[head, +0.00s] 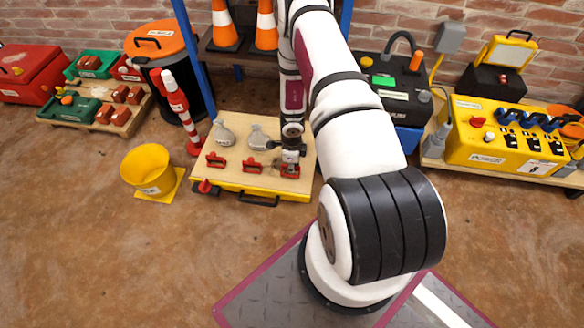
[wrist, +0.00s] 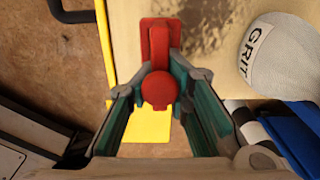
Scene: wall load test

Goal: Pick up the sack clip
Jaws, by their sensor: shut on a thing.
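Several red clips lie on the wooden top of a low yellow-edged platform (head: 238,190) in the head view. One is at the left (head: 216,160) and one in the middle (head: 251,166). My gripper (head: 291,160) points down over the platform's right part, on the red sack clip (head: 290,171). In the wrist view my gripper (wrist: 165,95) has its fingers on both sides of the sack clip (wrist: 158,45), which has a round red knob towards me. It is shut on the clip. Whether the clip touches the board cannot be told.
Two grey sacks (head: 222,133) (head: 260,138) stand behind the clips; one, marked GRIT (wrist: 285,60), is close at right in the wrist view. A yellow bucket (head: 148,169) stands left. A black-and-blue unit (head: 400,90) is behind right. The front floor is clear.

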